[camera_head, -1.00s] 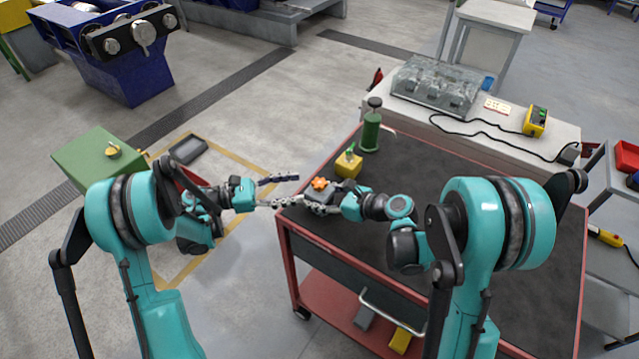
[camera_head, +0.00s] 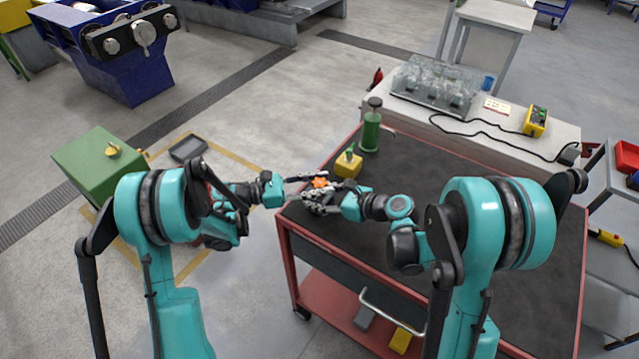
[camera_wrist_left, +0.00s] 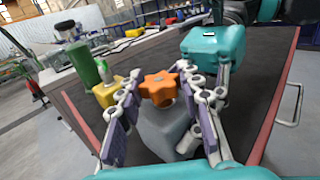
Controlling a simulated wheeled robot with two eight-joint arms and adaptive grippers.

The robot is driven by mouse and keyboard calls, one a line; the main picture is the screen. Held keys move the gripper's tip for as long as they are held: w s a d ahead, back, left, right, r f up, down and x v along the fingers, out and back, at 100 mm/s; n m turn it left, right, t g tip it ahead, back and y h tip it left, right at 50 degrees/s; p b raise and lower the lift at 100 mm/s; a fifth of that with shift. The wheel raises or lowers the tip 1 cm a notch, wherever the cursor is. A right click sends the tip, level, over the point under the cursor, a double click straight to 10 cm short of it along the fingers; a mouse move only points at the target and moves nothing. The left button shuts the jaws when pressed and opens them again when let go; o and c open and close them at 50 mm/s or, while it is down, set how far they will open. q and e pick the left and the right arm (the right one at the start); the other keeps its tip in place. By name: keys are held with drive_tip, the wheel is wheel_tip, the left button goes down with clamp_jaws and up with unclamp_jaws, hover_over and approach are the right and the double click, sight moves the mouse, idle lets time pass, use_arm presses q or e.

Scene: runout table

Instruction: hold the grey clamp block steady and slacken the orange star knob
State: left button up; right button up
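The orange star knob (camera_wrist_left: 158,88) sits on top of the grey clamp block (camera_wrist_left: 160,132) in the left wrist view. It also shows small in the head view (camera_head: 320,182). My left gripper (camera_wrist_left: 160,72) is open, with one finger on each side of the knob; I cannot tell whether either finger touches it. My right gripper (camera_head: 322,203) is at the block from the right, its fingers along the block's sides and seemingly closed on it. In the head view the grippers hide most of the block.
The block is at the left corner of the dark-topped red cart (camera_head: 470,230). A yellow block (camera_head: 348,166) and a green cylinder (camera_head: 371,132) stand just beyond it. The cart top to the right is mostly clear. A pale bench (camera_head: 470,140) stands behind.

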sight(319, 183)
use_arm(q)
drive_tip(key=shift+d+n+t+y, duration=0.1)
drive_tip(key=shift+n+t+y, duration=0.5)
drive_tip(key=shift+n+t, duration=1.05)
drive_tip(key=shift+n+t+y, duration=0.75)
drive_tip(key=shift+t+y, duration=0.05)
drive_tip(key=shift+t, duration=1.05)
drive_tip(key=o, duration=1.2)
wheel_tip(319, 183, up, 10)
